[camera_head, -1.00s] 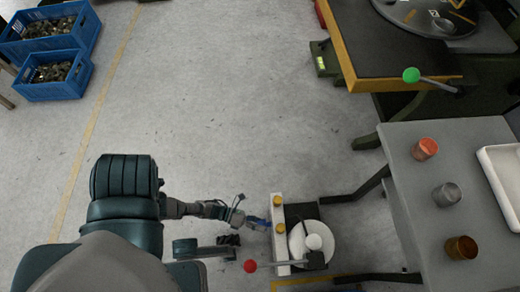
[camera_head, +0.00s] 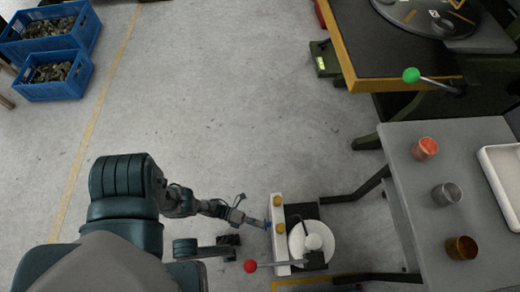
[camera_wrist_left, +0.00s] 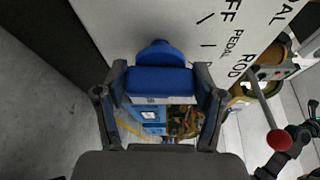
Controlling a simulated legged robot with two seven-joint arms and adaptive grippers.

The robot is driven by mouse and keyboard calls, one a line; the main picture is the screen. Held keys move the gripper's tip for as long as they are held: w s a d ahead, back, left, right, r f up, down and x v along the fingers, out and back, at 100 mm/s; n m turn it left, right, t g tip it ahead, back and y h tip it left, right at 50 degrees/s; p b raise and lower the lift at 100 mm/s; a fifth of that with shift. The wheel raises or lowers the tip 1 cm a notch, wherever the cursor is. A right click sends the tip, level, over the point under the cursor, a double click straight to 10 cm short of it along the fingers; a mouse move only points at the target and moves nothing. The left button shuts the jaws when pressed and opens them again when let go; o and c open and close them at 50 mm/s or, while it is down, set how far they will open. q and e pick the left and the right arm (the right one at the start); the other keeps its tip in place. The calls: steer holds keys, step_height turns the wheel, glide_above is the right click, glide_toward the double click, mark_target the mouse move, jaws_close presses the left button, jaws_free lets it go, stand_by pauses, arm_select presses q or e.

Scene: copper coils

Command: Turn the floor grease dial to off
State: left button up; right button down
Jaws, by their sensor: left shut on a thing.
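The floor grease dial is a blue knob (camera_wrist_left: 160,80) on a white panel (camera_wrist_left: 215,30) with black tick marks and lettering; "FF", "PEDAL" and "ROD" can be read. My left gripper (camera_wrist_left: 161,72) is shut on the blue knob, one finger on each side of it. In the head view my left gripper (camera_head: 261,224) reaches the left side of the white upright panel (camera_head: 278,240), and only a bit of blue (camera_head: 268,225) shows there. Which mark the knob points at cannot be told.
A lever with a red ball (camera_head: 250,266) sticks out just below my left gripper; the red ball also shows in the wrist view (camera_wrist_left: 279,140). A round white disc (camera_head: 318,252) lies right of the panel. A grey table (camera_head: 405,165) stands farther right. Open floor lies beyond.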

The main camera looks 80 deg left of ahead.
arm_select(q)
steer(key=shift+s+a+f, duration=0.1)
steer(key=shift+a+f, duration=0.1)
steer(key=o, duration=1.1)
steer(key=shift+o, duration=0.2)
steer(key=shift+d, duration=0.1)
steer(key=v, duration=0.7)
steer(key=shift+s, duration=0.2)
steer(key=shift+c, duration=0.3)
